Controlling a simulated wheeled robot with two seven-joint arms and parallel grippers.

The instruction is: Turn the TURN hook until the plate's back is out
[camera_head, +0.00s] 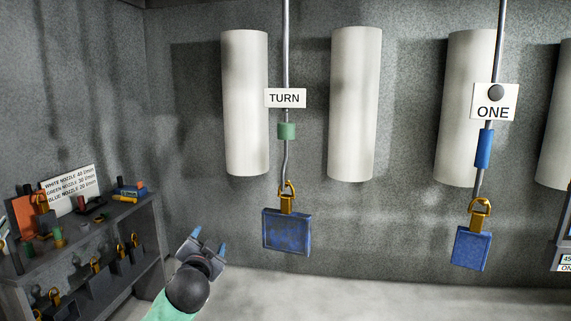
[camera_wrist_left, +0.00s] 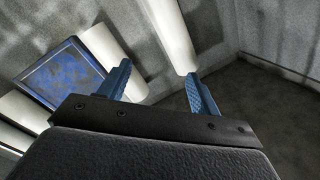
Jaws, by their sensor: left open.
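The TURN hook is a thin rod with a green sleeve (camera_head: 287,131) below a white TURN sign (camera_head: 286,98). A gold clip (camera_head: 287,197) at its lower end bears a blue, mottled plate (camera_head: 287,232). The plate hangs with one broad face toward the head camera. In the left wrist view a blue panel with a pale rim, which looks like this plate (camera_wrist_left: 62,75), is at the upper left. My left gripper (camera_head: 209,246) is open and empty, left of and below the plate, apart from it. Its blue fingers (camera_wrist_left: 160,88) show apart in the left wrist view. My right gripper is not in view.
A second hook with a ONE sign (camera_head: 493,112) and blue sleeve (camera_head: 484,148) bears another blue plate (camera_head: 471,248) at right. White cylinders (camera_head: 246,105) stand along the grey wall behind. A cluttered shelf (camera_head: 85,237) with a nozzle note (camera_head: 69,189) is at left.

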